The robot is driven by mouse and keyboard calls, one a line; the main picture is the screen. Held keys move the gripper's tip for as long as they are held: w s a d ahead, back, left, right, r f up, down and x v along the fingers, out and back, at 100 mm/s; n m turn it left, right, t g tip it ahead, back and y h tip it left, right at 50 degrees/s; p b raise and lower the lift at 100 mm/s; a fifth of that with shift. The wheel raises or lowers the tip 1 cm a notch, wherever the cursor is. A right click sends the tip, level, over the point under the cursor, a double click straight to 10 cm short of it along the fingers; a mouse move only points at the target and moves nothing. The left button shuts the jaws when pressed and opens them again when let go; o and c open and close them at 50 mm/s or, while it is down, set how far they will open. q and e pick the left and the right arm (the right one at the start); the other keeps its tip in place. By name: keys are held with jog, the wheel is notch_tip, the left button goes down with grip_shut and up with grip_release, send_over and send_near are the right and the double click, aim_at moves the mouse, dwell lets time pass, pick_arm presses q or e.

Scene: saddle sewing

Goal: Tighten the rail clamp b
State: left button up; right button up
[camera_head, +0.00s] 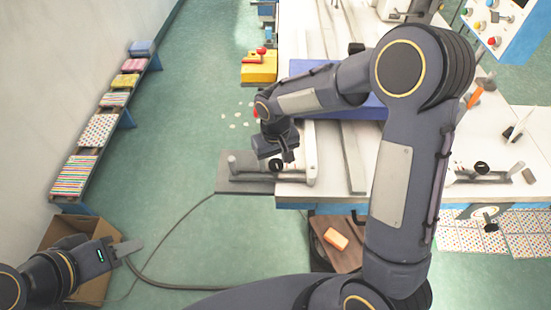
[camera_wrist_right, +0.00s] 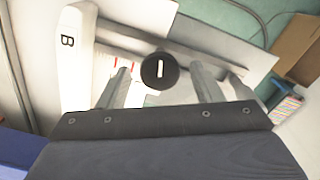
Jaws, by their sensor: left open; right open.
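Rail clamp b shows in the right wrist view as a round black knob (camera_wrist_right: 159,71) with a white mark, near a white piece (camera_wrist_right: 75,50) lettered "B". In the head view its dark knob (camera_head: 276,165) sits at the left front corner of the white table. My right gripper (camera_head: 288,154) is open just above it, pointing down. In the right wrist view the fingers stand on either side of the knob, with gaps showing; contact is not visible. My left gripper (camera_head: 130,249) is open and empty, low at the left over the floor.
A grey plate (camera_head: 240,185) juts left from the table (camera_head: 330,190). A yellow box (camera_head: 258,67) stands behind. A low rack of folded fabrics (camera_head: 90,130) lines the left wall. A cardboard box (camera_head: 60,230) is near my left gripper. A cable (camera_head: 180,235) crosses the floor.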

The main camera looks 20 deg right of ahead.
jog(key=shift+c, duration=0.2)
jog(key=c, duration=1)
jog(key=shift+o, duration=0.2)
